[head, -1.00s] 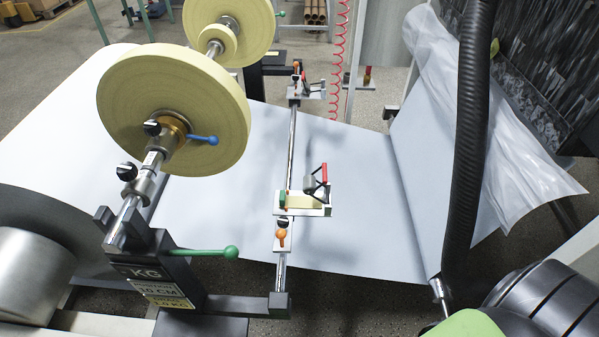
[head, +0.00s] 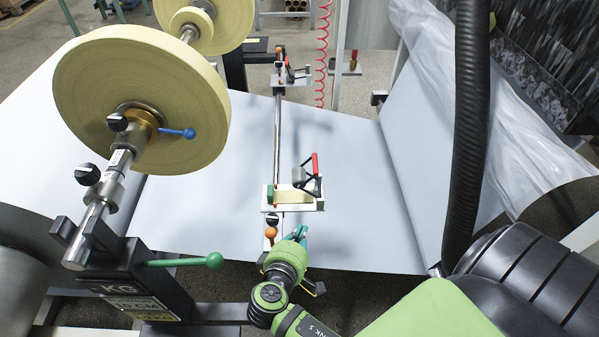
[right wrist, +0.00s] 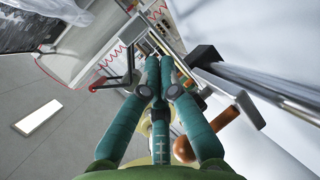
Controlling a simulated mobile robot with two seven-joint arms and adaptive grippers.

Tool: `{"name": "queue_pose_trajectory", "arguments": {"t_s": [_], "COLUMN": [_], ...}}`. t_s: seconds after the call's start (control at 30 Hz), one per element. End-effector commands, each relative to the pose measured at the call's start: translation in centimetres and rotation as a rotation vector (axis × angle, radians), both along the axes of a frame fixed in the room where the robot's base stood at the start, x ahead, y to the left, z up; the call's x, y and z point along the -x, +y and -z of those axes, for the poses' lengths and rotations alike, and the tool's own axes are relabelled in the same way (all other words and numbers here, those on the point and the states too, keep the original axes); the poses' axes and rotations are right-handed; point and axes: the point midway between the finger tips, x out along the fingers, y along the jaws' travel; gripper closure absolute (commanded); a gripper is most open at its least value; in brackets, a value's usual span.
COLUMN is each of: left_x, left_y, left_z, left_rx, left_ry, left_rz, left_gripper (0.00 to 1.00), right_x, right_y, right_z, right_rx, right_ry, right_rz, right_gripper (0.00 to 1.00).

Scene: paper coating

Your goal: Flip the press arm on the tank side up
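The near press arm (head: 312,175) has a red handle, black links and a grey roller. It stands on a white holder (head: 310,205) with a cream block and a green piece, clamped on the steel rod. A similar far unit (head: 292,75) sits farther along the rod; which one is the tank side I cannot tell. My right gripper (head: 302,236) is just below the near holder, beside the orange knob (head: 271,232). In the right wrist view its teal fingers (right wrist: 158,78) are together, with nothing seen between them. A black bracket (right wrist: 120,65) shows left of the fingers. My left gripper is out of view.
Large cream rolls (head: 140,95) on a shaft stand at the left, with a green-knobbed lever (head: 190,261) below. The white sheet (head: 350,225) spreads under the rod. A thick black hose (head: 468,130) hangs at the right.

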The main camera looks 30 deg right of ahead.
Motion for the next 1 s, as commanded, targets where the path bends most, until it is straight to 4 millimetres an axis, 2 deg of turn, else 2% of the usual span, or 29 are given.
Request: {"name": "queue_pose_trajectory", "arguments": {"t_s": [0.1, 0.2, 0.3, 0.43, 0.57, 0.97, 1.0], "left_x": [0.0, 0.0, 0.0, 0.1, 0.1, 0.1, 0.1], "left_y": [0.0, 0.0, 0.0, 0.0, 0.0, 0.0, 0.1], "left_z": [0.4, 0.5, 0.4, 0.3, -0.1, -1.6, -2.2], "left_rx": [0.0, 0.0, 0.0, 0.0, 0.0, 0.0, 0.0], "left_ry": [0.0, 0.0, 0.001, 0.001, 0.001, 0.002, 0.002], "left_rz": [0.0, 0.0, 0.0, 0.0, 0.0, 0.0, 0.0], "left_gripper": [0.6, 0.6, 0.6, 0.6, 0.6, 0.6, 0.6], "right_x": [-1.9, -2.7, -3.6, -4.2, -5.2, -11.1, -10.5], "right_y": [1.4, 2.4, 3.7, 4.0, 2.9, -3.1, -3.8], "right_z": [-4.1, -7.0, -8.1, -8.8, -8.9, -9.1, -9.1], "right_rx": [0.178, 0.289, 0.365, 0.401, 0.402, 0.401, 0.401], "right_ry": [-0.087, -0.144, -0.165, -0.176, -0.176, -0.176, -0.17], "right_rz": [-0.032, -0.047, -0.084, -0.101, -0.1, -0.099, -0.1], "right_gripper": [1.0, 1.0, 1.0, 1.0, 1.0, 1.0, 1.0]}}
